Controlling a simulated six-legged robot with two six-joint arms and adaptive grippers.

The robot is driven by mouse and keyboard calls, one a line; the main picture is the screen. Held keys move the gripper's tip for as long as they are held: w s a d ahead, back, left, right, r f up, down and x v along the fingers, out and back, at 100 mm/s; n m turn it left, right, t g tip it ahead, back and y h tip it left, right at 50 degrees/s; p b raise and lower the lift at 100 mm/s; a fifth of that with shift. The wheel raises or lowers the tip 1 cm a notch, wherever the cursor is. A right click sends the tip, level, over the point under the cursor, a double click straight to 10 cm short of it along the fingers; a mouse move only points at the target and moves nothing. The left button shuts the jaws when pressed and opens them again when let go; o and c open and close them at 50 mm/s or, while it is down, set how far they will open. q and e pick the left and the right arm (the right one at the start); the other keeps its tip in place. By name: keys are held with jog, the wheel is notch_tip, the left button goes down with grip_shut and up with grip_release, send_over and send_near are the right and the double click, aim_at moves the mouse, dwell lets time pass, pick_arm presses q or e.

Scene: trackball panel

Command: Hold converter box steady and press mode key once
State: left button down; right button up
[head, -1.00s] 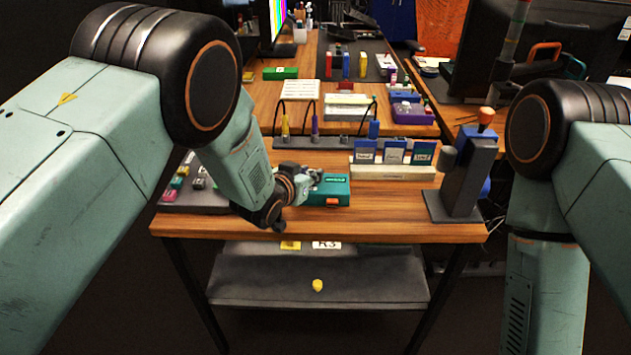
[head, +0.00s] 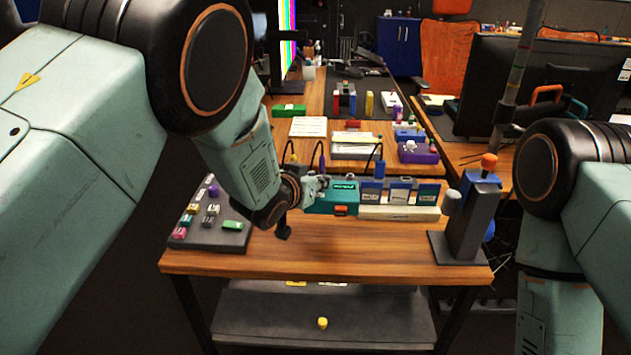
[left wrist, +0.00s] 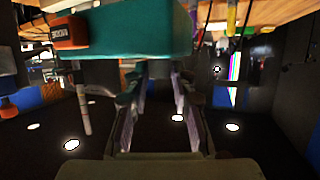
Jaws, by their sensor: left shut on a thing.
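The teal converter box (head: 326,202) is at the left-middle of the table in the head view. It has a small orange block (head: 341,210) on its front; I cannot tell whether this is the mode key. My left gripper (head: 316,188) is shut on the box's left end and appears to hold it above the tabletop. In the left wrist view, which is upside down, the box (left wrist: 140,30) fills the top, with the orange block (left wrist: 70,32) and a dark label beside it. The fingers (left wrist: 155,85) reach up to the box. My right gripper is out of view.
A rack (head: 400,213) with blue cards stands right of the box. A dark post stand (head: 470,220) is at the table's right. A grey panel (head: 205,238) with small coloured keys lies at left. The front-middle wood (head: 350,250) is clear.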

pick_arm(q)
jog(key=shift+w+a+f+b, duration=0.1)
jog(key=shift+f+b, duration=2.85)
jog(key=shift+f, duration=1.75)
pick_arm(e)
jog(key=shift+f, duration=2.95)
pick_arm(q)
jog(key=shift+f, duration=0.4)
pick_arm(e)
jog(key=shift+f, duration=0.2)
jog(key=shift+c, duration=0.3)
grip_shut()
